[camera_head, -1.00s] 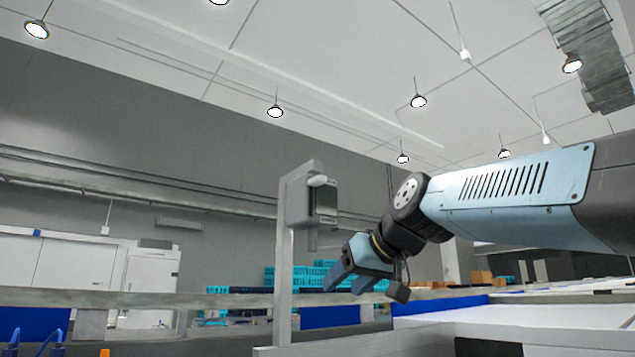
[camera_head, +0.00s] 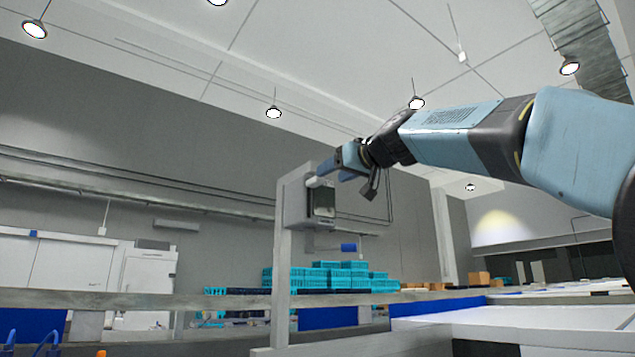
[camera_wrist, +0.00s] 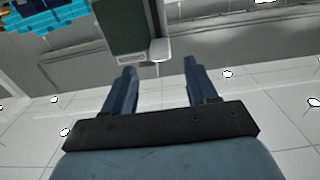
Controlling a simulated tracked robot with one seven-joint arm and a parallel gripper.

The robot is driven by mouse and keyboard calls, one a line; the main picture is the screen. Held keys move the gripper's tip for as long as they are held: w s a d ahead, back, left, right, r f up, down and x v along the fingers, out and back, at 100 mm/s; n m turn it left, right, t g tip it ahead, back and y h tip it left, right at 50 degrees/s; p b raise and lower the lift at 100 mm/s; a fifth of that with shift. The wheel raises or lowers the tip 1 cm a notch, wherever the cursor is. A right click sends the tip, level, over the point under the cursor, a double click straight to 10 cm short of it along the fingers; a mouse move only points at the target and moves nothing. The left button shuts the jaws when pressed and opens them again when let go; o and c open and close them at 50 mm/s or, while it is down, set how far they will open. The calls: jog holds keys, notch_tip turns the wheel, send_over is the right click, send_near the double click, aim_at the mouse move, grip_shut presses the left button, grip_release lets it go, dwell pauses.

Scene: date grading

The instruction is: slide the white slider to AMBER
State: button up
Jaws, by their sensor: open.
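The white slider looks to be the white rounded piece at the top of a grey box (camera_head: 322,205) on a post; its white end (camera_head: 315,183) shows in the head view. In the wrist view this white piece (camera_wrist: 159,50) sits at the edge of the dark panel (camera_wrist: 121,24), beside a small pale label (camera_wrist: 131,58). No AMBER mark is readable. My gripper (camera_head: 334,170) is at the top of the box. In the wrist view my gripper (camera_wrist: 163,76) is open, its fingers either side of the white piece's line and apparently empty. Contact cannot be told.
The grey post (camera_head: 282,260) holds the box above a long rail (camera_head: 150,300). Stacked teal crates (camera_head: 340,276) stand behind, and a white table surface (camera_head: 530,315) lies at lower right. The air right of the box, under my arm, looks clear.

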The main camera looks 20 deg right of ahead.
aim_at(321, 179)
jog(key=x, duration=0.7)
jog(key=shift+w, duration=0.25)
grip_shut()
dwell(0.3)
